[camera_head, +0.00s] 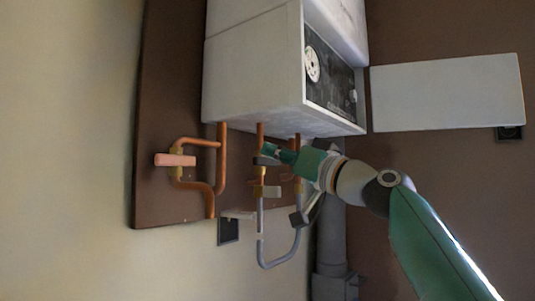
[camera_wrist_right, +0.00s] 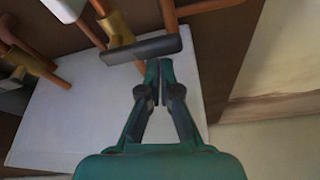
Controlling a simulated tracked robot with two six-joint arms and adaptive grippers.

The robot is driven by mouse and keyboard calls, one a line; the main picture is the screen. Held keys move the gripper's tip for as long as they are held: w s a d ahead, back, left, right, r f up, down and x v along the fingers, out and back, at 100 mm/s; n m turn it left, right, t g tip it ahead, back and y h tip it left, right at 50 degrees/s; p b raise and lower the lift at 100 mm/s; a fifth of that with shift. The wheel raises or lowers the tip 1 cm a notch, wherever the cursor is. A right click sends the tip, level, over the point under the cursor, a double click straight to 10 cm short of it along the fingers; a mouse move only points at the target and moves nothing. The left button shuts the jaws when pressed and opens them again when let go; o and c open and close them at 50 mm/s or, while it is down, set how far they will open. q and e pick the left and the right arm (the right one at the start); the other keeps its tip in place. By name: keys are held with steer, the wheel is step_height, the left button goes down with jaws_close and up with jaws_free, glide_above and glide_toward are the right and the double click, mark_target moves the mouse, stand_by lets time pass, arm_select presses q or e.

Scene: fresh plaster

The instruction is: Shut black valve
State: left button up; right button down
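The black valve shows in the wrist view as a dark bar handle (camera_wrist_right: 140,50) on a brass body (camera_wrist_right: 117,27), on copper pipe. My right gripper (camera_wrist_right: 159,66) has its two fingertips close together, with only a thin gap. The tips are at the lower edge of the bar, near its right end. I cannot tell whether they touch it. Nothing shows between the fingers. In the head view my right gripper (camera_head: 268,154) reaches in from the right among the pipes below the boiler and partly hides the valves there. My left gripper is not in view.
The white boiler (camera_head: 252,72) is just above the gripper. A pink-handled valve (camera_head: 175,160) is to the left on copper pipe. A grey handle (camera_head: 270,192) is close below my gripper, and a grey U-shaped pipe (camera_head: 280,262) hangs lower. A white panel (camera_head: 447,93) is at right.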

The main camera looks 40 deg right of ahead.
steer(key=shift+w+f, duration=0.15)
steer(key=shift+f, duration=0.1)
steer(key=shift+r, duration=0.1)
